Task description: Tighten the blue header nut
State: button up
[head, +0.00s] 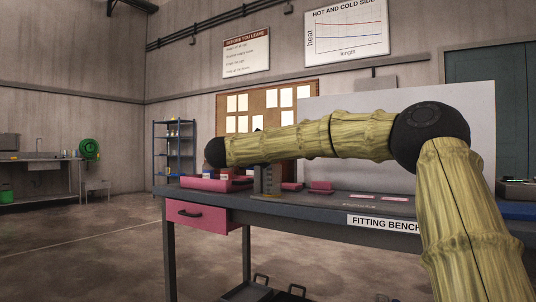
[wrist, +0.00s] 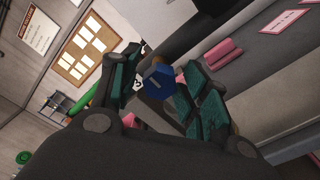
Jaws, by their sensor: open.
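The blue header nut (wrist: 159,80), a hexagonal piece, shows in the middle of the wrist view. My gripper (wrist: 160,92) is open, with one teal-padded finger on the left of the nut and the other on the right. The nut appears between or just beyond the fingertips; I cannot tell whether either pad touches it. In the head view my arm stretches left over the bench, and I cannot make out the gripper or the nut there.
A blue shelf rack (head: 174,150) stands behind at left. The floor at left is clear.

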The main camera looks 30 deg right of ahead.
jog(key=b+v, duration=0.5)
jog(key=v, duration=0.1)
jog(key=shift+a, duration=0.3)
jog(key=shift+s+a, duration=0.1)
jog(key=shift+s, duration=0.05)
